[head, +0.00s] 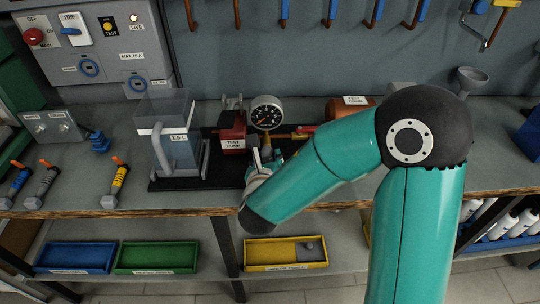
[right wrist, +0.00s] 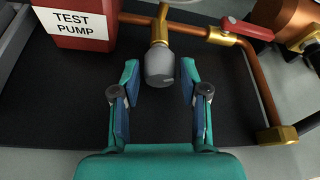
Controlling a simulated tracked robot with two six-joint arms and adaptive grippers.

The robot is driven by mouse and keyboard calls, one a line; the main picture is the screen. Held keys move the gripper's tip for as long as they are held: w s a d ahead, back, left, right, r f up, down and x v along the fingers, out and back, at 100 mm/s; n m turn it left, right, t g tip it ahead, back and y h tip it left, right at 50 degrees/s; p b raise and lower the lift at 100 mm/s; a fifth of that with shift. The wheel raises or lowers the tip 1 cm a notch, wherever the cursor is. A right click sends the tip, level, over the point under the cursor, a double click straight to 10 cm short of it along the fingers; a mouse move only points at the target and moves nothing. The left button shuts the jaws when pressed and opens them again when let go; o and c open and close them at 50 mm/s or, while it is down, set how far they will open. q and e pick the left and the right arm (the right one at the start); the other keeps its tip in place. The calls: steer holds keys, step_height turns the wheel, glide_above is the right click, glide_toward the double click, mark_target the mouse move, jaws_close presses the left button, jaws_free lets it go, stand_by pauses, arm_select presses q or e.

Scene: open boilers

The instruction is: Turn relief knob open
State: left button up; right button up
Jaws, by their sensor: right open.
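The relief knob (right wrist: 160,68) is a grey, rounded cap on a short brass stem under the copper pipe in the right wrist view. My right gripper (right wrist: 160,78) is open, with its teal and blue fingers on either side of the knob and gaps between them and it. In the head view my right gripper (head: 257,168) is at the front of the red test pump (head: 233,137), and the knob cannot be made out there. The pump also shows in the right wrist view (right wrist: 76,22). My left gripper is not in view.
A pressure gauge (head: 266,113) stands above the pipework. A clear water tank (head: 170,135) stands left of the pump. A red-handled brass valve (right wrist: 245,28) is right of the knob. Several tools lie on the bench's left, with trays (head: 157,256) on the shelf below.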

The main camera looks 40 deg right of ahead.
steer(key=shift+w+d+f, duration=0.1)
steer(key=shift+w+d, duration=0.05)
jaws_close()
steer(key=m+b, duration=0.1)
steer(key=b, duration=0.2)
steer(key=m+t+y+b, duration=0.1)
steer(key=b, duration=0.3)
steer(key=shift+d+f+m+y, duration=0.15)
steer(key=shift+f+m+y, duration=0.1)
steer(key=shift+m+y, duration=0.05)
steer(key=shift+r+m+b, duration=0.2)
steer(key=shift+m+b, duration=0.1)
steer(key=shift+b, duration=0.1)
steer(key=shift+r, duration=0.1)
jaws_free()
